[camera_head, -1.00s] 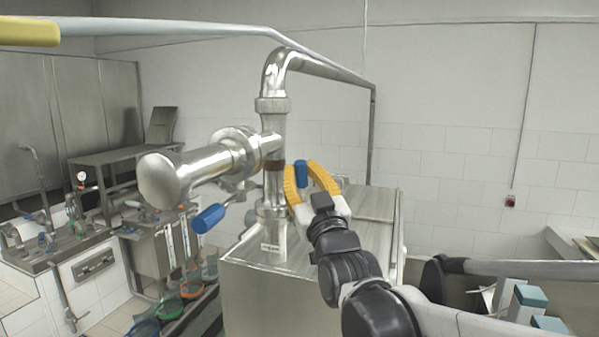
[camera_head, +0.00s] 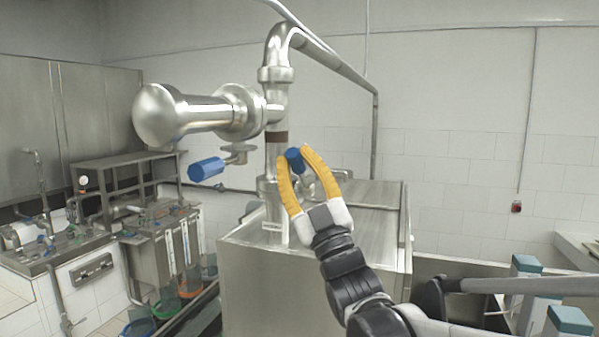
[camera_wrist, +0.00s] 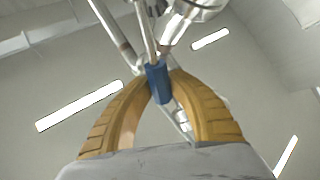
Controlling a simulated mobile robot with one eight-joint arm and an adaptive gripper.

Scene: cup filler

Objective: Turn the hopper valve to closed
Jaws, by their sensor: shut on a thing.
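A blue valve handle (camera_head: 295,160) sits beside the vertical steel pipe above the steel tank. My gripper (camera_head: 297,154), with yellow fingers and white finger bases, is shut on this handle. In the wrist view the handle (camera_wrist: 158,84) lies between the fingertips (camera_wrist: 161,76), with its metal stem running up to the pipework. A second blue handle (camera_head: 207,169) hangs on a lever below the big horizontal steel cylinder (camera_head: 190,112), left of my gripper and apart from it. The valve body behind my fingers is partly hidden.
The steel tank (camera_head: 310,275) stands below my gripper. A sink counter (camera_head: 50,255) and a steel shelf unit (camera_head: 110,172) are at the left. Teal-topped boxes (camera_head: 527,268) are at lower right.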

